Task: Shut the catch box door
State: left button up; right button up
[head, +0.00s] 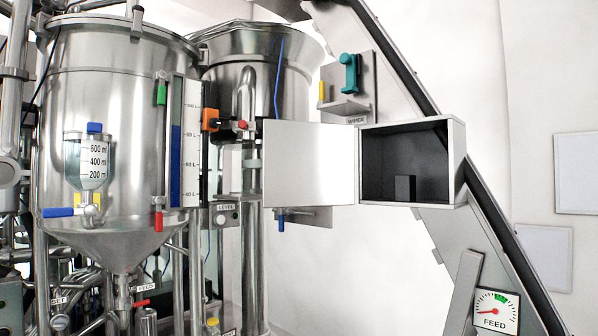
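The catch box (462,165) is a grey, open-fronted box with a dark inside, mounted against the sloping conveyor on the right of the head view. Its door (309,163) is a flat pale panel. The door stands wide open, swung out to the left of the opening with its right edge at the box's left side. A small dark block (405,189) is inside the box near the bottom. Neither of my grippers is in the head view.
A large steel tank (120,140) with valves and a level gauge stands at the left. A teal wiper (349,75) sits on a bracket above the box. A feed dial (496,311) is at the lower right. The space in front of the box looks clear.

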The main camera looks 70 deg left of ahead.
aim_at(305, 163)
jog(key=u, duration=1.75)
